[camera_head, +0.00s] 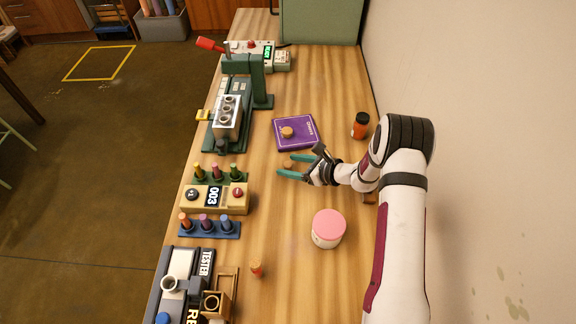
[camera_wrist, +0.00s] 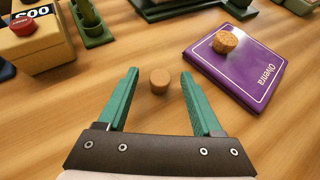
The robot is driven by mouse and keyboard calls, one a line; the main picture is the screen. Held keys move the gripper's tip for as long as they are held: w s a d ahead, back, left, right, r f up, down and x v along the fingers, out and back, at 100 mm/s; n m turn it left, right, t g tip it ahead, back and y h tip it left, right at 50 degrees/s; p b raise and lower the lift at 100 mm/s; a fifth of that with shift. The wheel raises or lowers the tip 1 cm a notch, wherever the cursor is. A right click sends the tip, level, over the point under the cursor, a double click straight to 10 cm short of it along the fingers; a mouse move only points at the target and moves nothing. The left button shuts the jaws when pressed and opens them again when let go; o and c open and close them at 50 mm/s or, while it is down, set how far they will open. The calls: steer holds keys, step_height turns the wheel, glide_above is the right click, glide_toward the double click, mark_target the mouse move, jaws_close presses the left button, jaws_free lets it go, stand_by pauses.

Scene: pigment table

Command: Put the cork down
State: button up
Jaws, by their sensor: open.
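A small brown cork (camera_wrist: 159,81) stands on the wooden table just ahead of and between the green fingertips of my gripper (camera_wrist: 158,82). In the head view the same cork (camera_head: 288,164) shows at the open jaws of my gripper (camera_head: 284,166). The jaws are spread, with a gap on both sides of the cork, and neither finger appears to touch it. A second cork (camera_wrist: 225,41) rests on a purple book (camera_wrist: 251,80); that cork also shows in the head view (camera_head: 287,132).
An orange jar with a black lid (camera_head: 360,125) stands near the wall. A pink-lidded jar (camera_head: 328,228) and an orange-brown stopper (camera_head: 256,268) stand nearer. A counter box (camera_head: 214,198), bottle racks and a green press (camera_head: 255,85) line the left edge. Bare table lies around the gripper.

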jaws_close()
stand_by(0.6)
